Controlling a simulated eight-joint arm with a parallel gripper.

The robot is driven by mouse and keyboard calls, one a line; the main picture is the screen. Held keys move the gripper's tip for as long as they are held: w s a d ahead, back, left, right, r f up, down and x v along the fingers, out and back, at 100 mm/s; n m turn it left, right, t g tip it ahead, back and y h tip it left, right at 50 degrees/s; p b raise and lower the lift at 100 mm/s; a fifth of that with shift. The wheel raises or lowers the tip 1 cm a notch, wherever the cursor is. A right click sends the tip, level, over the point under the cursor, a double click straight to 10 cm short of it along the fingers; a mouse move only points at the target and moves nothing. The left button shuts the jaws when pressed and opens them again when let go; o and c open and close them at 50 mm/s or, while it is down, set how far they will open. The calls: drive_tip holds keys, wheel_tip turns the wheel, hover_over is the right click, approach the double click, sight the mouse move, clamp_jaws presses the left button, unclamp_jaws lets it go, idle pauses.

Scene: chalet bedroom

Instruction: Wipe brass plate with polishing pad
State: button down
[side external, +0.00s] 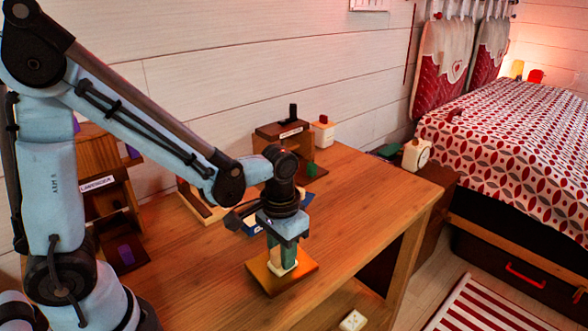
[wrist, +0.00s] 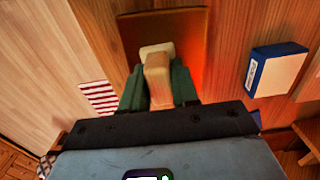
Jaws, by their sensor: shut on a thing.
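The brass plate (side external: 276,286) lies flat near the front of the wooden table, an orange-brown square. It also shows at the top of the wrist view (wrist: 190,34). The polishing pad (side external: 281,268) is a cream block with an upright handle. My gripper (side external: 282,251) is above the plate, pointing down, its green fingers shut on the pad's handle. The pad's underside is hidden.
A blue-and-white box (wrist: 278,70) lies right of the plate in the wrist view. A labelled brown holder (side external: 284,137) stands at the table's back, and a wooden rack (side external: 105,190) at the left. The table's right side (side external: 365,195) is clear.

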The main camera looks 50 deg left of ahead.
drive_tip(key=shift+d+r, duration=0.1)
drive_tip(key=shift+d, duration=0.8)
drive_tip(key=shift+s+d, duration=0.15)
drive_tip(key=shift+d, duration=0.65)
drive_tip(key=a, duration=0.2)
drive_tip(key=shift+a+r, duration=0.1)
drive_tip(key=shift+a, duration=0.3)
drive_tip(key=shift+w+a, duration=0.2)
drive_tip(key=shift+a, duration=0.95)
drive_tip(key=shift+w+a, duration=0.1)
drive_tip(key=shift+a, duration=1.4)
drive_tip(key=shift+w+d, duration=0.3)
drive_tip(key=shift+d, duration=0.45)
drive_tip(key=shift+s+d, duration=0.15)
drive_tip(key=shift+d, duration=1.4)
drive_tip(key=shift+s+d, duration=0.15)
drive_tip(key=shift+d, duration=1.4)
drive_tip(key=shift+w+a+f, duration=0.1)
drive_tip(key=shift+a+f, duration=0.15)
drive_tip(key=shift+a, duration=0.6)
drive_tip(key=shift+a+r, duration=0.2)
drive_tip(key=shift+a, duration=0.55)
drive_tip(key=shift+w+a+f, duration=0.1)
drive_tip(key=shift+w+a, duration=0.05)
drive_tip(key=shift+a, duration=0.8)
drive_tip(key=shift+w+a+f, duration=0.1)
drive_tip(key=shift+a, duration=0.85)
drive_tip(key=shift+a+r, duration=0.25)
wheel_tip(320, 180, up, 8)
